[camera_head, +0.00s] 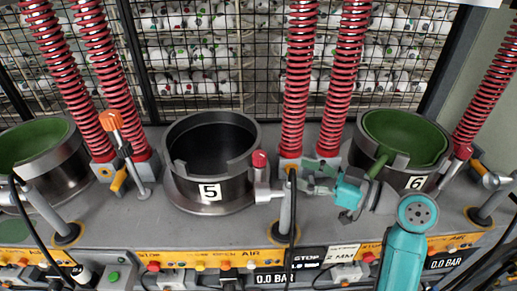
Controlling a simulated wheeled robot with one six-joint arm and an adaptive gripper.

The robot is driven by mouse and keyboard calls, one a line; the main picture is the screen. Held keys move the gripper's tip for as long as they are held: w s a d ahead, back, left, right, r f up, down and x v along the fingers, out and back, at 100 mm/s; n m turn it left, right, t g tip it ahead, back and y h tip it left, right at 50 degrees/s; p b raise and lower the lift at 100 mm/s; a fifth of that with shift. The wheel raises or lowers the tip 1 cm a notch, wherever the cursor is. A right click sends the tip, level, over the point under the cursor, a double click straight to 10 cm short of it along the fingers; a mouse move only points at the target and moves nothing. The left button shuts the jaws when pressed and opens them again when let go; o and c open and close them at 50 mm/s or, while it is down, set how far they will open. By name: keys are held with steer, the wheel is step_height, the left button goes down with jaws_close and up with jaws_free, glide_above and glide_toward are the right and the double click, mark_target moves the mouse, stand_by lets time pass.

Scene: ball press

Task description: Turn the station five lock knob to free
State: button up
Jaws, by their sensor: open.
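The station five pot (212,160) is a dark metal ring marked 5 at the middle of the bench. A red-capped knob (259,159) stands on a grey body at its right rim; I take it for the lock knob. Its setting cannot be read. My gripper (308,177) is open, to the right of the knob and slightly lower in the picture. Its jaws point left, apart from the knob, and are close to a grey post (286,205) with a black cable. No object shows between the jaws.
Red springs (298,80) rise behind the pots. The station six pot (408,145), with a green inside, is right, behind my arm. An orange-tipped lever (112,125) stands left of station five. A wire cage of balls (190,50) is behind. Buttons line the front edge.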

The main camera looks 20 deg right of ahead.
mark_target(263, 164)
steer(key=shift+t, duration=0.3)
steer(key=x, duration=1)
steer(key=shift+w+a, duration=0.2)
steer(key=shift+a, duration=0.05)
steer(key=shift+f, duration=0.1)
jaws_close()
